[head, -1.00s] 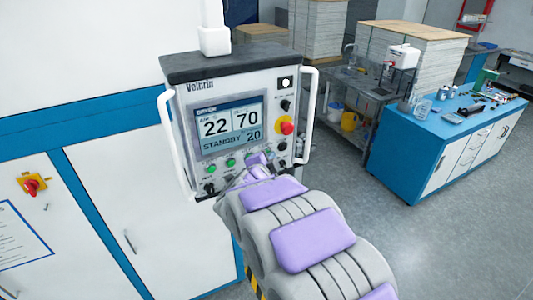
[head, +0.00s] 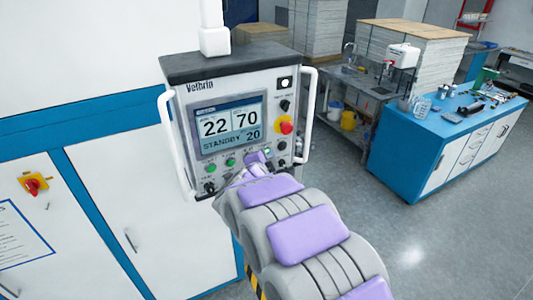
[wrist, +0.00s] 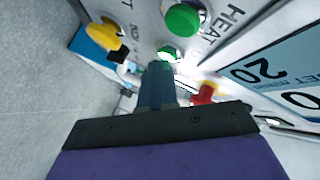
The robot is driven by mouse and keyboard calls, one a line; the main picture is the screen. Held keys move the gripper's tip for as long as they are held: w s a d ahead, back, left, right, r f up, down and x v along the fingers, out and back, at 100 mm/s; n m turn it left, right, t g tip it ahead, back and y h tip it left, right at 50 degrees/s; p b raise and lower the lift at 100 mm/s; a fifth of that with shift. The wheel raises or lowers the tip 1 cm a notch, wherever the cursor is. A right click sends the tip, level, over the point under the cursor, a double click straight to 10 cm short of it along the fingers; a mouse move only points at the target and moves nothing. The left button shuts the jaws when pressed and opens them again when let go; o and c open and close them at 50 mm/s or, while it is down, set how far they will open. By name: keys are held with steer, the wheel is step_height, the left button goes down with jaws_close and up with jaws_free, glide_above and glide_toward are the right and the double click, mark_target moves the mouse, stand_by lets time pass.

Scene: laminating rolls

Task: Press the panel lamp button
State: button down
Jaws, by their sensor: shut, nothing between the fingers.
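The grey control panel (head: 242,172) stands upright in the head view with a lit screen, several buttons and knobs. A small lit green button (head: 267,151) shows beside the gripper tip. In the wrist view, my shut, empty gripper (wrist: 158,68) points at the panel, its tip just below a bright green-ringed button (wrist: 168,54). I cannot tell whether it touches. No label naming the panel lamp is readable, so which button it is stays unclear.
White handles (head: 309,108) flank the panel. A blue and white cabinet (head: 418,160) stands at right, with open floor before it.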

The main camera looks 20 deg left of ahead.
steer(key=shift+s, duration=0.1)
steer(key=shift+s+d+b, duration=0.5)
steer(key=s+d+b, duration=0.1)
steer(key=d, duration=0.1)
steer(key=s+d+b, duration=0.1)
steer(key=s+d, duration=0.1)
steer(key=shift+s+b, duration=0.1)
steer(key=shift+b, duration=0.2)
steer(key=shift+a, duration=0.1)
stand_by(0.4)
stand_by(0.4)
